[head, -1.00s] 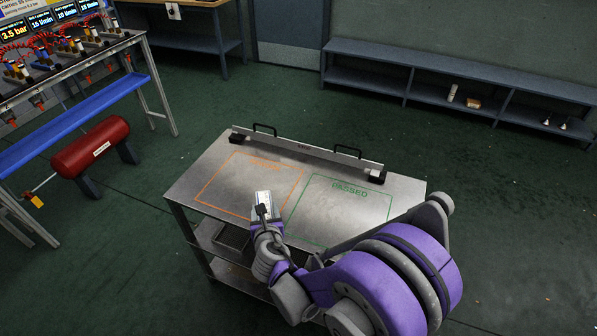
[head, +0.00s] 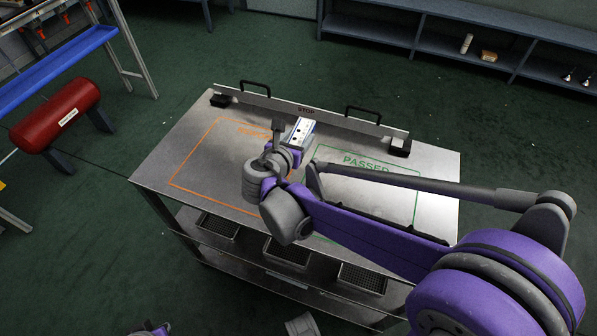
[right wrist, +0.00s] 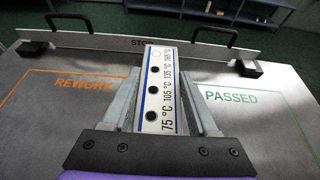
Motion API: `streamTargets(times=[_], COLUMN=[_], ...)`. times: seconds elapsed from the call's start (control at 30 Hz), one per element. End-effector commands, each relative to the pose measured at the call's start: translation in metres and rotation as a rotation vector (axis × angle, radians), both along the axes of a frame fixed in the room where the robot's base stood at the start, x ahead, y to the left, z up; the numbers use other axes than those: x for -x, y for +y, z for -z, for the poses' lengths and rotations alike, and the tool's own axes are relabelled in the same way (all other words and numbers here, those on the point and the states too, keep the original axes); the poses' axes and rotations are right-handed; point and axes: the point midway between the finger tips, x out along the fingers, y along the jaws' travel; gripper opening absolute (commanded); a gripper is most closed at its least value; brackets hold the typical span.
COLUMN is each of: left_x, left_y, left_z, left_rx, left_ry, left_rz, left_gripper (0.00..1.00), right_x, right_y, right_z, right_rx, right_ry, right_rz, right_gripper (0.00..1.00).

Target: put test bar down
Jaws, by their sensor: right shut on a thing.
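The test bar (head: 301,127) is a pale, narrow bar with a blue edge. In the right wrist view the test bar (right wrist: 157,100) shows temperature marks from 75 °C to 165 °C, three dark spots and a white one at the far end. My right gripper (head: 293,143) is shut on it, with one finger on each side. It is over the steel cart top (head: 212,137), between the orange REWORK outline (head: 203,152) and the green PASSED outline (head: 416,205). I cannot tell whether it touches the top.
A STOP rail (head: 345,120) with two black handles runs along the cart's far edge, just beyond the test bar. Both outlined areas look empty where visible. Wire trays (head: 362,279) sit on the shelf below.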

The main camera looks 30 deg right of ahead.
Motion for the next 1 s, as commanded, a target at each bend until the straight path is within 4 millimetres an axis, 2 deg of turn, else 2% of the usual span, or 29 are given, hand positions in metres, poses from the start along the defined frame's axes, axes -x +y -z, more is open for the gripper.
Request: streamTargets(times=[0.3,0.47,0.7,1.0], left_x=[-0.001,-0.001,-0.001,-0.001], left_y=[0.000,0.000,0.000,0.000], left_z=[0.020,0.023,0.035,0.035], left_rx=[0.000,0.000,0.000,0.000], left_ry=[0.007,0.008,0.012,0.012], left_rz=[0.000,0.000,0.000,0.000], left_gripper=[0.00,0.00,0.00,0.00], right_x=[0.001,0.001,0.001,0.001], right_y=[-0.002,-0.002,-0.002,-0.002], right_z=[0.052,0.063,0.095,0.097], right_rx=[0.001,0.000,0.000,0.000], right_ry=[0.001,0.000,0.000,0.000], right_rz=[0.013,0.012,0.011,0.011], right_gripper=[0.00,0.00,0.00,0.00])
